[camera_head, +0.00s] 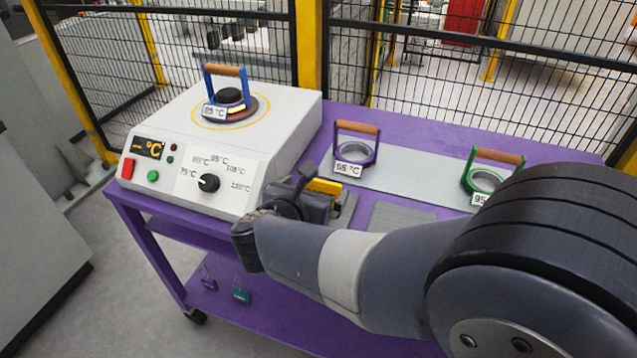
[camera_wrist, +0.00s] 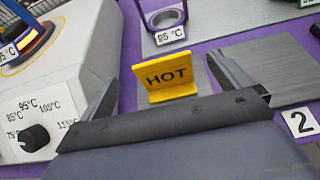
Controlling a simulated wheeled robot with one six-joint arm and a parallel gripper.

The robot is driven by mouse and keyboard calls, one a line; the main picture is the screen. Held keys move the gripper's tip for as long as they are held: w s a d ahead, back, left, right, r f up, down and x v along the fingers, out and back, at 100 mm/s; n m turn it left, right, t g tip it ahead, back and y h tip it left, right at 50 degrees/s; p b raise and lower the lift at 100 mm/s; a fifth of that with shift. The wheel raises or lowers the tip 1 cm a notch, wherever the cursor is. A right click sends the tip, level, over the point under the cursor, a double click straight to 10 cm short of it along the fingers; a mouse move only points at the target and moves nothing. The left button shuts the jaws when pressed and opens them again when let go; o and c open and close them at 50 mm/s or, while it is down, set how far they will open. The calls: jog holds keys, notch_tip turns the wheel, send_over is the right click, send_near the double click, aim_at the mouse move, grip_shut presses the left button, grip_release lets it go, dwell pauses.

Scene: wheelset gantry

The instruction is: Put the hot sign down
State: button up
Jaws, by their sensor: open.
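The yellow hot sign (camera_wrist: 168,76) is a bent plate with black letters reading HOT. In the wrist view it stands upright between my two fingers, facing the camera, with gaps on both sides. In the head view only its yellow upper part (camera_head: 323,186) shows behind my gripper (camera_head: 318,200). In the wrist view my gripper (camera_wrist: 170,88) is open, a finger on either side of the sign. The sign seems to rest on a grey plate (camera_wrist: 207,75) on the purple table (camera_head: 400,135); its exact contact is hard to see.
A white heater (camera_head: 250,140) with a dial stands left, a blue-handled holder (camera_head: 213,92) on its hot ring. Purple (camera_head: 337,150) and green (camera_head: 478,178) holders stand on a grey strip behind. A free grey pad (camera_head: 400,217) lies to the right. A fence (camera_head: 420,60) stands behind.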

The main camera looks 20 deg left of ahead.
jog(key=v, duration=0.8)
